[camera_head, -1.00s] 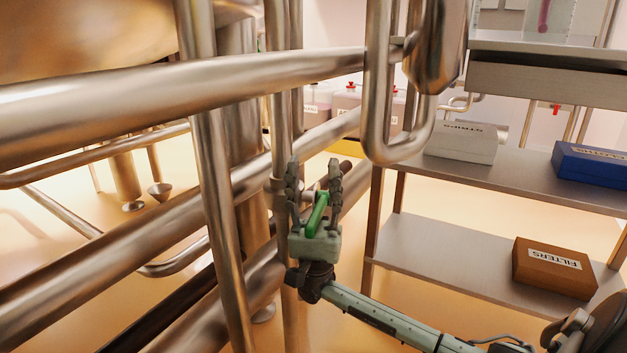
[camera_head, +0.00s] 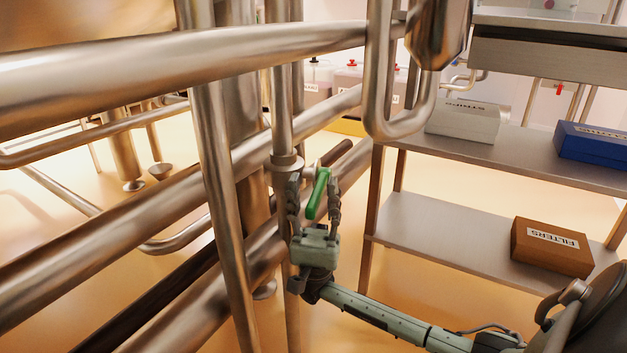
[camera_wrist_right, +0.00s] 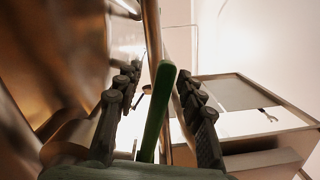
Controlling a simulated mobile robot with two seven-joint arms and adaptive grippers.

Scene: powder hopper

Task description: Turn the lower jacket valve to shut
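The valve's green lever (camera_head: 318,195) slants up and slightly right beside a vertical steel pipe in the head view. It also shows in the wrist view (camera_wrist_right: 157,112), as a long green bar between the fingers. My right gripper (camera_head: 314,190) is around the lever from below, one finger on each side. The wrist view shows clear gaps between the lever and both fingers, so the gripper (camera_wrist_right: 157,85) is open. The lever's top reaches slightly past the fingertips in the head view. The valve body is mostly hidden by the gripper. My left gripper is not in view.
Thick steel pipes (camera_head: 180,80) cross at the left and above the gripper. A U-shaped pipe (camera_head: 400,125) hangs above right. A shelf rack (camera_head: 430,235) stands at right with a brown filters box (camera_head: 551,249), a white box (camera_head: 463,122) and a blue box (camera_head: 595,146).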

